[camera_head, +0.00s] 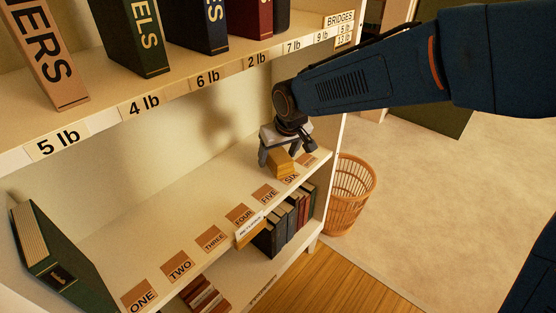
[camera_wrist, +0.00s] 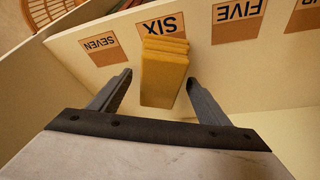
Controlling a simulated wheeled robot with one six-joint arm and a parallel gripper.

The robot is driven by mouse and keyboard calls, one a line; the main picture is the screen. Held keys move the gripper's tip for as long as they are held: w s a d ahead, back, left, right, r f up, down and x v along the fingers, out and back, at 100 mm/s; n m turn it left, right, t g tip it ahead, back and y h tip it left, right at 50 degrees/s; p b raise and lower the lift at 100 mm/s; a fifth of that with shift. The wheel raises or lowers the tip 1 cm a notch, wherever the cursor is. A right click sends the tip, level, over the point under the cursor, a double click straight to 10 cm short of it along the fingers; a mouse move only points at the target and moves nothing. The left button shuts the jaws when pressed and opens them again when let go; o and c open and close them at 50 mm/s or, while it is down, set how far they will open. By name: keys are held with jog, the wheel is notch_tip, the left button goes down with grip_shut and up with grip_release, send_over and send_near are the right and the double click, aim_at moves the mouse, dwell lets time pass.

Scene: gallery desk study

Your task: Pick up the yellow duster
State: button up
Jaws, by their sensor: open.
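The yellow duster (camera_wrist: 163,75) is a folded, blocky yellow cloth on the shelf, at the label SIX (camera_wrist: 160,24). In the head view the duster (camera_head: 281,163) stands near the right end of the middle shelf. My gripper (camera_wrist: 157,88) is open, with one finger on each side of the duster and a gap visible on both sides.
The middle shelf (camera_head: 205,220) has labels ONE to SEVEN along its front. A shelf with large books (camera_head: 140,38) is above. A green book (camera_head: 58,262) leans at the left. A wicker basket (camera_head: 350,192) stands on the floor at right. The shelf's middle is clear.

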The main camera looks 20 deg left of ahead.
aim_at(276, 151)
jog(key=shift+f, duration=0.25)
dwell(0.4)
jog(key=c, duration=1.3)
jog(key=shift+o, duration=0.2)
jog(key=shift+r, duration=1.9)
jog(key=shift+s+d+r, duration=0.15)
jog(key=shift+s+d, duration=0.1)
jog(key=s+d, duration=1.2)
jog(key=shift+s, duration=0.25)
